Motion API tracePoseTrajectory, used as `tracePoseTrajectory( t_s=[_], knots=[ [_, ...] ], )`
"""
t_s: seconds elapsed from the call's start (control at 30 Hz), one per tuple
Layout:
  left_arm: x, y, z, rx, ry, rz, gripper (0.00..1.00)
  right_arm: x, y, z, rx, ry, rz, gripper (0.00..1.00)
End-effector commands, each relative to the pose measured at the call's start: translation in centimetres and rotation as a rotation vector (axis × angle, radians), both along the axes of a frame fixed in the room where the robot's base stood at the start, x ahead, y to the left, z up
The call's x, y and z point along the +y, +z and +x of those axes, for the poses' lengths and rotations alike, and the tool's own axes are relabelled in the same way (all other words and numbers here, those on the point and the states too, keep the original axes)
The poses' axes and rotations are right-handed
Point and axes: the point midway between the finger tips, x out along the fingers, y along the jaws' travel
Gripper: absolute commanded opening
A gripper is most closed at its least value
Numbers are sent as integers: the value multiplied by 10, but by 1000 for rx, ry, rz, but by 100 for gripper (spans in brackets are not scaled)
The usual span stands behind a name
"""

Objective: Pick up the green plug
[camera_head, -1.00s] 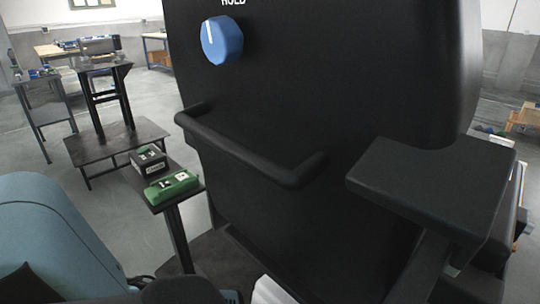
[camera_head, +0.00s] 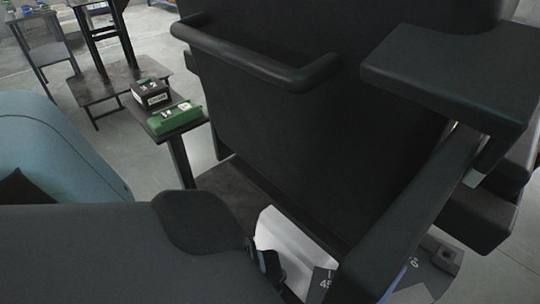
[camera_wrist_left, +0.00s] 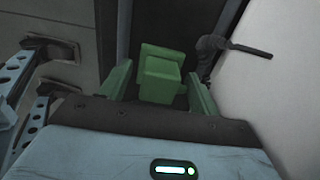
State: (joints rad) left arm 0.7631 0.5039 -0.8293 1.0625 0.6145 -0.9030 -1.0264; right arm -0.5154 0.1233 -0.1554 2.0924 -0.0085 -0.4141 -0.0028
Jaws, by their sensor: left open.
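The green plug (camera_wrist_left: 160,74) shows in the left wrist view as a stepped green block in front of a dark surface. My left gripper (camera_wrist_left: 160,80) is open, with one green finger on each side of the plug. My right gripper is not in view.
A green case (camera_head: 175,117) and a black box (camera_head: 152,93) stand on a small post table at left. A large black cabinet with a bar handle (camera_head: 258,62) fills the middle. A black armrest-like block (camera_head: 450,75) juts out at right. A white panel (camera_head: 288,248) lies below.

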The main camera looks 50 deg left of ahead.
Motion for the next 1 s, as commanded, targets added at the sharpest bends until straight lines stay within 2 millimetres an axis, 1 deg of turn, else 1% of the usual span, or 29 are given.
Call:
tracePoseTrajectory(
  t_s=[0.13,0.4,0.5,0.67,0.77,0.87,1.0],
  knots=[
    [0,1,0,-1,0,0,62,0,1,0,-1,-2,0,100],
    [0,1,0,0,0,0,26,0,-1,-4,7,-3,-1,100],
    [0,1,0,0,0,0,16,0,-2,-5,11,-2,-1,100],
    [0,1,0,0,0,0,16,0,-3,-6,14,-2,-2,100],
    [0,4,0,0,0,0,16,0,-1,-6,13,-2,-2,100],
    [0,15,1,-2,-1,-1,16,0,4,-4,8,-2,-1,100],
    [1,40,2,-5,-1,0,16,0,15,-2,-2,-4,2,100]
  ],
)
